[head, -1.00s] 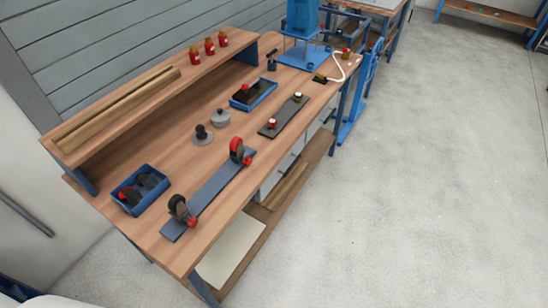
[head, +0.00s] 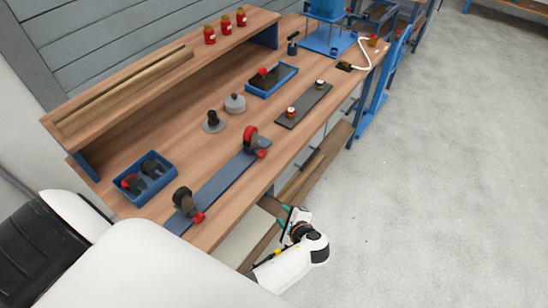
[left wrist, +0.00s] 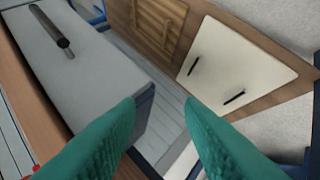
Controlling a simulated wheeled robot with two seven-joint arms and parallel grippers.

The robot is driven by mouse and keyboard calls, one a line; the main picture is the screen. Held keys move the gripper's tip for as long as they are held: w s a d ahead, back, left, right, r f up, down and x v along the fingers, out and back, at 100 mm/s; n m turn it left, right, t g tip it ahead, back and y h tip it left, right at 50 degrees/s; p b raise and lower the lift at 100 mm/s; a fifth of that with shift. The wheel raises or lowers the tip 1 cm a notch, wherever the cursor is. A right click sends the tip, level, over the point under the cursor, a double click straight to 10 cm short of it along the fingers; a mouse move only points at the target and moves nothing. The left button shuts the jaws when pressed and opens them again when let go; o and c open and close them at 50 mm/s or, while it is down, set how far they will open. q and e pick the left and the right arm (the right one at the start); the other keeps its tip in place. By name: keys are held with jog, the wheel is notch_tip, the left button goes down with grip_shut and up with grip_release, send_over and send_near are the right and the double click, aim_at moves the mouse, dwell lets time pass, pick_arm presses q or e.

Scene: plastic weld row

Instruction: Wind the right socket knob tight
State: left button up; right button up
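A long blue-grey plate (head: 222,183) lies along the front of the bench and carries two upright dark wheel-like fittings. The right one (head: 250,138) has a red rim and a red knob (head: 262,154) on its front side. The left one (head: 183,197) is dark, with a red knob (head: 198,217) low on its right. How tight the knobs are cannot be seen. My left gripper (head: 286,216) is in front of the bench edge, below the top and apart from both knobs. Its green fingers in the left wrist view (left wrist: 165,125) are spread and empty. My right gripper does not show.
The wooden bench top (head: 180,140) also holds a blue bin (head: 145,195), a blue tray (head: 272,90), a dark plate (head: 303,106) with two small fittings, and grey round parts (head: 235,103). Open floor (head: 440,180) lies right.

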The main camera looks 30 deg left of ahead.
aim_at(263, 155)
pick_arm(q)
jog(key=w+r+n+y, duration=0.25)
jog(key=r+y, duration=0.25)
jog(key=r, duration=1.1)
jog(key=shift+m, duration=0.25)
jog(key=x, duration=1.2)
jog(key=shift+w+a+f, duration=0.2)
jog(key=shift+a+f, duration=0.05)
jog(key=shift+f, duration=0.05)
